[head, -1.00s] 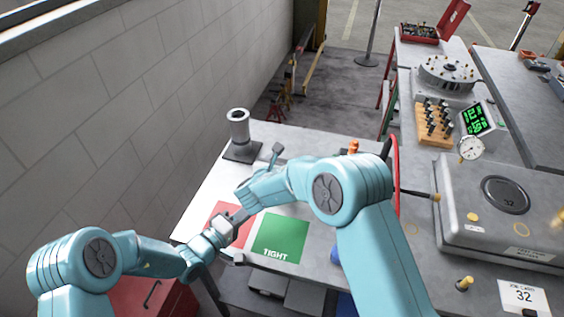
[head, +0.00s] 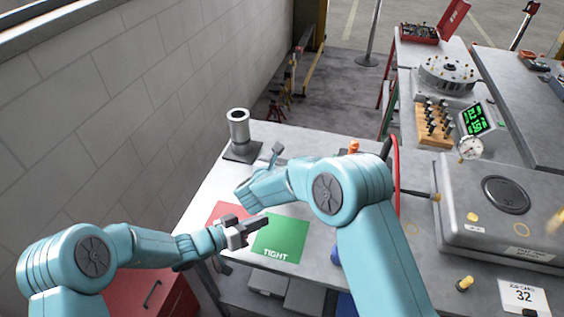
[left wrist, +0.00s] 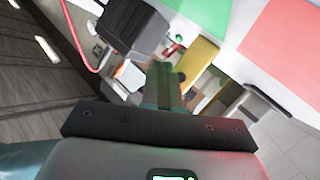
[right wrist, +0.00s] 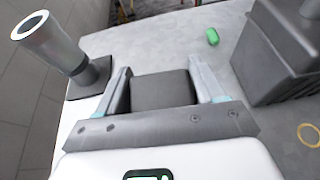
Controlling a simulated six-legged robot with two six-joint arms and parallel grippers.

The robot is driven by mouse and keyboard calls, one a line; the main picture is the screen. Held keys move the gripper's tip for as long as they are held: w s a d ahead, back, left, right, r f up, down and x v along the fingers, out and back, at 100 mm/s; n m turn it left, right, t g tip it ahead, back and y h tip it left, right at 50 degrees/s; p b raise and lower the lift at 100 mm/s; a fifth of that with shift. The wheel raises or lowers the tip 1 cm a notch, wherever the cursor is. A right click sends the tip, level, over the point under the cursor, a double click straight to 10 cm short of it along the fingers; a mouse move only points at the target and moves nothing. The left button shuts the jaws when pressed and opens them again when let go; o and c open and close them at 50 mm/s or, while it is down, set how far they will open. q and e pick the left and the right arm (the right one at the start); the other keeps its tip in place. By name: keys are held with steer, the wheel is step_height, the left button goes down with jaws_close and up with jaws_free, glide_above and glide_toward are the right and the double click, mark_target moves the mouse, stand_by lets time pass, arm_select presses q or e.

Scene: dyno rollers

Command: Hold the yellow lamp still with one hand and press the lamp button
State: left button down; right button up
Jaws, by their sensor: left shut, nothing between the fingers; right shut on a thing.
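I cannot pick out the yellow lamp or its button for certain. A yellow slab (left wrist: 200,62) shows in the left wrist view, with a small green and red piece (left wrist: 172,46) beside it. My left gripper (head: 264,223) is shut and empty, over the red mat (head: 228,209) and the green mat (head: 280,240). Its closed fingers also show in the left wrist view (left wrist: 164,72). My right gripper (right wrist: 160,72) is shut on a dark grey block (right wrist: 162,90). In the head view my right arm hides most of what it holds.
A grey cylinder on a dark base (head: 238,128) stands at the table's back left; it also shows in the right wrist view (right wrist: 50,45). A small green piece (right wrist: 212,37) and a large grey box (right wrist: 280,55) lie beyond the right gripper. A red ring (head: 395,180) stands right of my arm.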

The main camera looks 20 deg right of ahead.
arm_select(q)
steer(key=w+d, duration=0.1)
steer(key=w, duration=0.1)
steer(key=w+d, duration=0.4)
steer(key=w, duration=0.1)
steer(key=shift+d+r, duration=0.15)
steer(key=shift+d, duration=0.1)
stand_by(1.9)
steer(key=shift+w+d, duration=0.25)
steer(key=shift+w, duration=0.05)
stand_by(0.4)
steer(key=shift+s+a, duration=0.3)
steer(key=shift+s, duration=0.05)
steer(key=shift+s+a, duration=0.95)
steer(key=shift+s, duration=0.25)
steer(key=shift+s+a, duration=0.9)
steer(key=shift+s, duration=0.25)
